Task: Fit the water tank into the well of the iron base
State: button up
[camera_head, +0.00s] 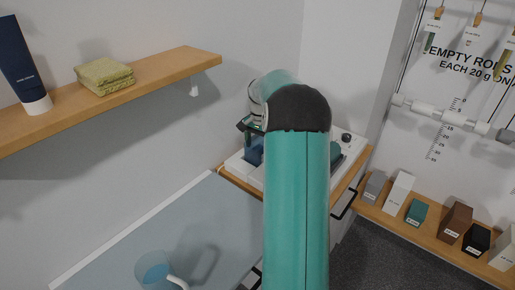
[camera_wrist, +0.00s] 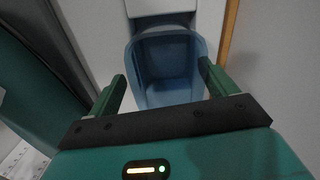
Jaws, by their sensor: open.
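The water tank (camera_wrist: 168,62) is a translucent blue, open-topped container in the wrist view, just beyond my fingertips. My gripper (camera_wrist: 162,84) is open, its green fingers apart near the tank's left and right sides, with no grip visible. In the head view a blue part, apparently the tank (camera_head: 254,153), shows beneath my gripper. The white iron base (camera_head: 238,164) stands on a wooden-edged counter, largely hidden behind my teal arm. White surfaces surround the tank in the wrist view. I cannot tell whether the tank is seated in the well.
A wall shelf (camera_head: 150,84) at left holds a dark tube (camera_head: 22,62) and folded yellow-green cloths (camera_head: 104,76). Several labelled blocks line the right shelf (camera_head: 425,237).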

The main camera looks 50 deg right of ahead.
notch_tip(320, 180, up, 11)
jog(key=shift+w+a+f, duration=0.15)
jog(key=shift+w+a, duration=0.2)
jog(key=shift+w, duration=0.05)
dwell(0.4)
